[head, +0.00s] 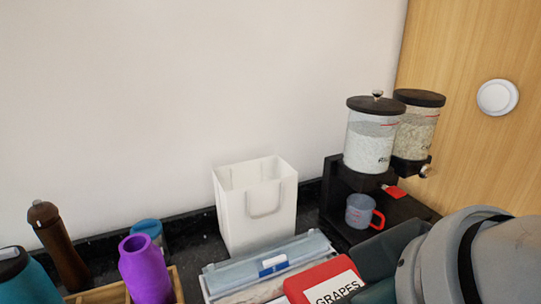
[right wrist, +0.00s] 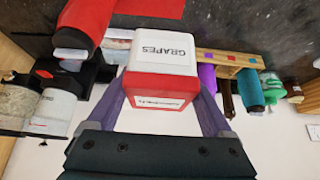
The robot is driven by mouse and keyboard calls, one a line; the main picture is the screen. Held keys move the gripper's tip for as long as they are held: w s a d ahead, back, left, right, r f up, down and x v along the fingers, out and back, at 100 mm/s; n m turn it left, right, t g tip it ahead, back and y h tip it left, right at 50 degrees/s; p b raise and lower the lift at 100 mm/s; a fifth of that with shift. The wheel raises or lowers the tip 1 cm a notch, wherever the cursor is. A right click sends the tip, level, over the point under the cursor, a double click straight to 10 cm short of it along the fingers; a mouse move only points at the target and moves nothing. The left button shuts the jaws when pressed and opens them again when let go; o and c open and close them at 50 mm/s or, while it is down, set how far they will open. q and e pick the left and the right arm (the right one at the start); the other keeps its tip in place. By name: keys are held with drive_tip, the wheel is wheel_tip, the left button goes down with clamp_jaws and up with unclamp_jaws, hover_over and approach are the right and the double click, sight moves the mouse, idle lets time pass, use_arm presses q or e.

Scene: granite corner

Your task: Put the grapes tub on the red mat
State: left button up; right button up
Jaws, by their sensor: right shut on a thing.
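The grapes tub (head: 299,287) has a red lid with a white GRAPES label and shows at the bottom of the head view. In the right wrist view the white and red tub (right wrist: 128,88) sits between the two fingers of my right gripper (right wrist: 160,74), which is shut on it. A red flat thing (right wrist: 88,20), which looks like the red mat, lies on the dark counter at the top left of the right wrist view, apart from the tub. The red mat does not show in the head view. My left gripper is in neither view.
A white bag (head: 237,215) stands by the wall, behind a pale blue-lidded box (head: 290,252). A black dispenser stand with two jars (head: 372,140) and a grey mug (head: 358,209) is to the right. Bottles, including a purple one (head: 146,272), and a wooden crate (head: 105,293) are left.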

drive_tip(key=shift+s+d+f, duration=0.35)
drive_tip(key=shift+s+f, duration=0.15)
drive_tip(key=shift+f, duration=0.05)
wheel_tip(320, 180, down, 16)
drive_tip(key=b, duration=0.3)
drive_tip(key=shift+d+f, duration=0.1)
drive_tip(key=shift+f+b, duration=0.65)
drive_tip(key=shift+f, duration=1.2)
drive_tip(key=shift+f, duration=0.2)
drive_tip(key=o, duration=1)
drive_tip(key=shift+o, duration=1.2)
